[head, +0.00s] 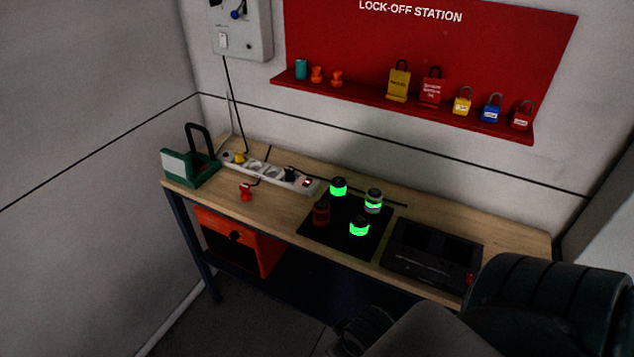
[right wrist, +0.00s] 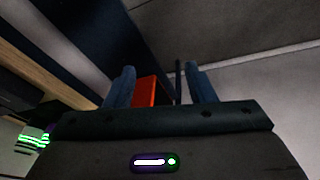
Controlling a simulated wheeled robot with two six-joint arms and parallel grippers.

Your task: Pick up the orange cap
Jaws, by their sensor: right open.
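Two small orange pieces, either of which could be the orange cap, stand on the red shelf beside a teal cylinder (head: 301,69): a left one (head: 316,75) and a right one (head: 337,78). A small red piece (head: 246,192) lies on the bench near the power strip. My right arm enters at the lower right of the head view, well away from the shelf. In the right wrist view my right gripper (right wrist: 159,86) is open, its two blue fingers apart with nothing held between them. My left gripper is not in view.
The wooden bench (head: 520,243) carries a green holder (head: 193,174), a white power strip (head: 272,172), a black mat with green-glowing cylinders, and a black case (head: 432,259). An orange box (head: 238,241) sits beneath. Several padlocks stand on the shelf's right part.

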